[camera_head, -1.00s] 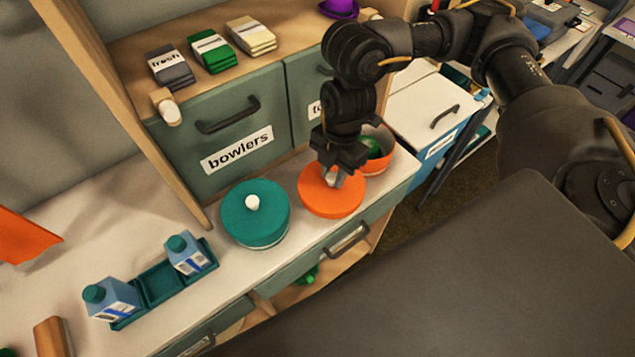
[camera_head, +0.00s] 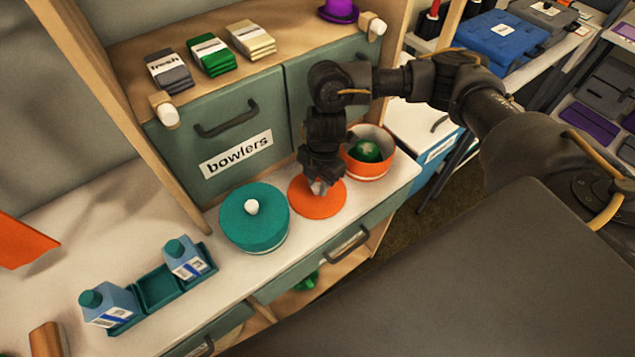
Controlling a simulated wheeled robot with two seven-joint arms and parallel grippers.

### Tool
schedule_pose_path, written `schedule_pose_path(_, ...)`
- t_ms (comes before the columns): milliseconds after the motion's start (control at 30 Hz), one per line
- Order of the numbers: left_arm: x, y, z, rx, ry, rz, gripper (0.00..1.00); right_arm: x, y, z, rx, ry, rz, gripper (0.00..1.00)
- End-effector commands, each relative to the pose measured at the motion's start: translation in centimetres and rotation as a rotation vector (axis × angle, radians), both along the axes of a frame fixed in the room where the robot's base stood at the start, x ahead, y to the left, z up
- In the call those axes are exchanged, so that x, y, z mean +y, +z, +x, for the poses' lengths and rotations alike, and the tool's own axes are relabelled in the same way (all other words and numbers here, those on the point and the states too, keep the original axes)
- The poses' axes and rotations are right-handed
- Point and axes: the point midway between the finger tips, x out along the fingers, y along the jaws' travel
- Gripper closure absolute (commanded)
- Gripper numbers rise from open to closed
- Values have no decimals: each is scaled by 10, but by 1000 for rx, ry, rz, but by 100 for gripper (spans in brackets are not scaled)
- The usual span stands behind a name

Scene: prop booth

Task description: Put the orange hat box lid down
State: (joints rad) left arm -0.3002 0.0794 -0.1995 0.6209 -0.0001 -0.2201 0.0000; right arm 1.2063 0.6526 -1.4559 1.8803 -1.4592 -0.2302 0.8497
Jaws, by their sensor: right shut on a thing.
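The orange hat box lid (camera_head: 318,204) is a flat round disc on or just above the white counter, between the teal box and the open orange box. My right gripper (camera_head: 318,186) is over the lid's middle, shut on its pale knob, which is mostly hidden by the fingers. The open orange hat box (camera_head: 373,172) stands right behind the lid, with a green item (camera_head: 366,151) inside. My left gripper is not in view.
A teal lidded hat box (camera_head: 253,234) stands close on the left. A teal tray (camera_head: 160,290) with two bottles is further left. Drawers marked "bowlers" (camera_head: 222,140) rise behind. The counter's front edge (camera_head: 345,222) is close to the lid.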

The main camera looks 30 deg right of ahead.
Motion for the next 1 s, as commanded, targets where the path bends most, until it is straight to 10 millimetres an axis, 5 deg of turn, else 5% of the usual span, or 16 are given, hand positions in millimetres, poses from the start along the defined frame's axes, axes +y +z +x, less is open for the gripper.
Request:
schedule_pose_path(267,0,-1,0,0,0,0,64,0,-3,0,0,0,0,96)
schedule_pose_path(300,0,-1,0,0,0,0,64,0,-2,0,0,1,0,72)
schedule_pose_path(467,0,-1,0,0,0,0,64,0,-2,0,0,0,0,52)
schedule_pose_path(767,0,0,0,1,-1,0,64,0,0,0,-1,0,0,52)
schedule_pose_path(1000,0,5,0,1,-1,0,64,-4,36,3,-6,2,-1,52)
